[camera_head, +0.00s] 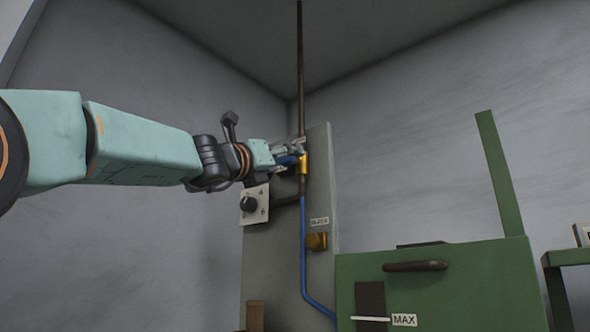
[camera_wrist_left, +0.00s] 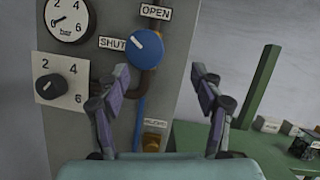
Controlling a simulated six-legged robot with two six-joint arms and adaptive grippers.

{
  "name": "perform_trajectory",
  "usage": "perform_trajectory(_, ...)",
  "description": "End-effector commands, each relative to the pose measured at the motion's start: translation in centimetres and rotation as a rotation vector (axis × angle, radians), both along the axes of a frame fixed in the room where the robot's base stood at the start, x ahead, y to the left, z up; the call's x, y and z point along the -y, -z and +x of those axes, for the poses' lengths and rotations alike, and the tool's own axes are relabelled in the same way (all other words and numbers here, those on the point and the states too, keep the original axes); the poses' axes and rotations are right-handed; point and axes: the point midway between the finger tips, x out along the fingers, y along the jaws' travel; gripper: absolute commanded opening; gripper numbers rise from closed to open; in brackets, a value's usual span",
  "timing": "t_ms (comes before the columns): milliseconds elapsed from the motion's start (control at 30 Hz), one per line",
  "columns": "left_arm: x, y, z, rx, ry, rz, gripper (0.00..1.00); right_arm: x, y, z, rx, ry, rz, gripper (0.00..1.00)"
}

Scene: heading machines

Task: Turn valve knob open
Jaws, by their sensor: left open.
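The round blue valve knob (camera_wrist_left: 145,50) is on the grey panel, between a SHUT label (camera_wrist_left: 112,43) at its left and an OPEN label (camera_wrist_left: 156,12) above. A small white mark on the knob faces the SHUT side. In the head view the blue knob (camera_head: 287,160) shows partly behind my gripper, beside a brass valve body (camera_head: 303,165). My left gripper (camera_wrist_left: 163,74) is open and empty. Its two fingers are spread, with the knob appearing just above and left of the middle between the tips. Contact cannot be told. My right gripper is not in view.
The panel (camera_head: 322,190) carries a black 2-4-6 dial (camera_head: 249,204), a round gauge (camera_wrist_left: 70,18), a blue pipe (camera_head: 304,250) and a brass bleed fitting (camera_head: 317,241). A green cabinet (camera_head: 450,285) with a MAX label stands at the lower right.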

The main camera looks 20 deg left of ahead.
Motion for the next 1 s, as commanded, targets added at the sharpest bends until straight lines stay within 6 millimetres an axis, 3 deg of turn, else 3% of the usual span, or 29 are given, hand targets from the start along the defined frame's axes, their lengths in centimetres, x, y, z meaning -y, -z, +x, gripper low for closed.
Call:
perform_trajectory(100,-0.9,-0.2,0.1,-0.030,0.005,-0.109,0.66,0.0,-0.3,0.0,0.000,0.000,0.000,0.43)
perform_trajectory(267,-1.0,-0.3,0.5,-0.043,0.013,-0.150,0.66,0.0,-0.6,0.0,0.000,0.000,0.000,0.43)
perform_trajectory(700,0.1,-2.5,5.4,-0.042,0.014,-0.145,0.66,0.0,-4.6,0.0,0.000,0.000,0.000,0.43)
perform_trajectory(1000,0.4,-3.0,7.1,-0.041,0.014,-0.146,0.66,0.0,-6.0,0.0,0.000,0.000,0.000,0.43)
